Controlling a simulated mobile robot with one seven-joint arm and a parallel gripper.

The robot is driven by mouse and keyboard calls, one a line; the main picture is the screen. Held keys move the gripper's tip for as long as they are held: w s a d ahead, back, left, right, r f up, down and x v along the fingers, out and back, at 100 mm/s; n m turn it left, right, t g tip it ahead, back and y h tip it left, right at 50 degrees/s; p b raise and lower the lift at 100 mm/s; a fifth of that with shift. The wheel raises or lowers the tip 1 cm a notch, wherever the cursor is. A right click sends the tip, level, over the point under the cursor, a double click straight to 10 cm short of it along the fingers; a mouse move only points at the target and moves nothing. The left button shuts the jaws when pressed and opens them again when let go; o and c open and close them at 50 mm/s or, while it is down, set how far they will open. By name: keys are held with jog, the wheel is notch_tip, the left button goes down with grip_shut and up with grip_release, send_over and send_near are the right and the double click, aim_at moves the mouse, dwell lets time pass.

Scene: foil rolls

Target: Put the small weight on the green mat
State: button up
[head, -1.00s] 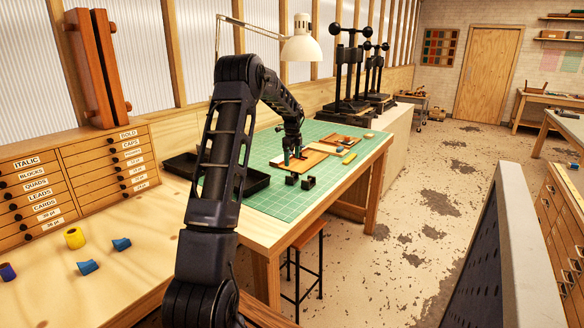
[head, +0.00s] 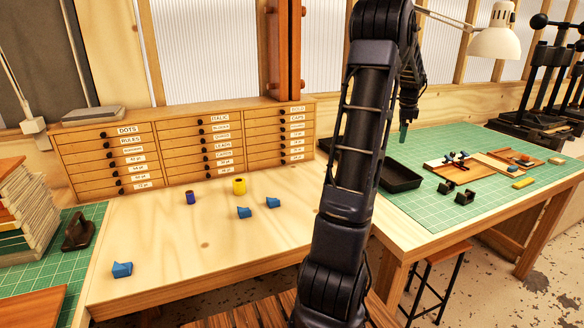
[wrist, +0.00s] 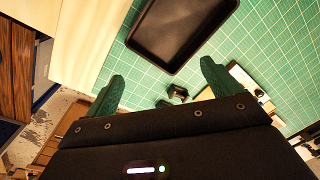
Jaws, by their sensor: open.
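The green mat (head: 425,215) covers the right bench and fills much of the wrist view (wrist: 270,50). Two small black blocks, one (head: 446,187) and another (head: 464,198), stand apart on it near its front edge. A black handled object (head: 78,232) sits on another green mat (head: 95,212) at the far left. I cannot tell for certain which black piece is the small weight. My gripper (head: 403,134) is raised above the back left of the right bench. In the wrist view its green fingers (wrist: 162,85) are spread, with nothing between them.
A black tray (head: 402,180) lies at the right mat's left side. A wooden board (head: 470,178) with small blue-and-black pieces is behind the blocks. Blue pieces (head: 244,212) and a yellow roll (head: 239,186) stand on the middle bench. A lamp (head: 494,42) hangs above the right bench.

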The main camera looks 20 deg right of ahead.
jog(key=a+r+n+t, duration=0.1)
jog(key=a+r+n, duration=0.25)
jog(key=a, duration=0.75)
jog(key=a+r+n, duration=0.2)
jog(key=a+n, duration=0.3)
jog(key=a, duration=0.6)
jog(key=a+r+n+t, duration=0.15)
jog(key=a+n, duration=0.25)
jog(key=a, duration=0.7)
jog(key=s+a+f+n, duration=0.2)
jog(key=s+a+n, duration=0.5)
jog(key=a, duration=0.4)
jog(key=s+a+f+n+t, duration=0.1)
jog(key=s+a+f+n, duration=0.1)
jog(key=s+a+n, duration=0.5)
jog(key=s+a, duration=0.2)
jog(key=a, duration=0.2)
jog(key=shift+s+f+y, duration=0.2)
jog(key=shift+f+y, duration=0.1)
jog(key=shift+f, duration=0.05)
